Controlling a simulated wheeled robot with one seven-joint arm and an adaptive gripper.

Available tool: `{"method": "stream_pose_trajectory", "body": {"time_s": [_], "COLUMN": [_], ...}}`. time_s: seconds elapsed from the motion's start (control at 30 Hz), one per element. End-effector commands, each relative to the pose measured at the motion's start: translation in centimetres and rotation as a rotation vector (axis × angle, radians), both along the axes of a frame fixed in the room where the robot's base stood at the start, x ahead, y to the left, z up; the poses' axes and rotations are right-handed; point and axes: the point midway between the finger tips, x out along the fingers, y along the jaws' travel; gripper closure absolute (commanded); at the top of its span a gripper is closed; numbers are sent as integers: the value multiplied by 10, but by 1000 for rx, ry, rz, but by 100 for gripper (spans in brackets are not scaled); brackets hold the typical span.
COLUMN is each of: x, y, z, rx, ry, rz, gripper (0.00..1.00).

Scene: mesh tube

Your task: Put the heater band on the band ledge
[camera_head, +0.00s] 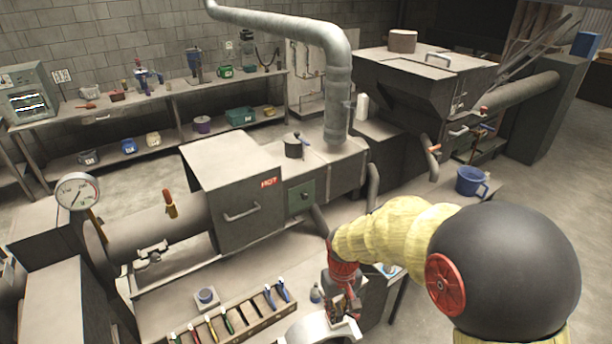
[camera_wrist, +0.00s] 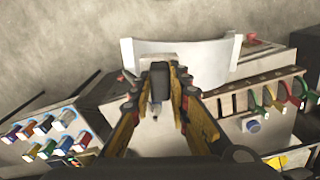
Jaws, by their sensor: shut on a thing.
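The heater band is a pale curved metal strip (camera_wrist: 210,58), and it shows at the bottom edge of the head view (camera_head: 308,330). My gripper (camera_wrist: 161,75) is shut on the middle of the band, at a small dark block on it. In the head view my gripper (camera_head: 343,305) points down at the bottom centre, with the band just below and left of it. The band's lower part is cut off by the frame there. I cannot tell which surface is the band ledge.
A tool rack (camera_head: 240,322) with several coloured-handled tools lies left of my gripper. A small grey-blue cup (camera_head: 206,297) stands behind it. The machine housing marked HOT (camera_head: 235,195) and a barrel (camera_head: 155,235) stand beyond. A blue bucket (camera_head: 470,180) is at the right. The wrist view shows a box of coloured-ended items (camera_wrist: 50,135).

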Motion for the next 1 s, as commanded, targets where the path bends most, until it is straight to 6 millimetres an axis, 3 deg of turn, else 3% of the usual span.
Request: {"method": "stream_pose_trajectory", "body": {"time_s": [0.5, 0.8, 1.0], "x": [50, 60, 57], "y": [-48, -82, -98], "z": [-128, -204, -237], "rx": [0, 0, 0], "ry": [-1, 0, -2], "rz": [-203, -272, -303], "gripper": [100, 100, 100]}}
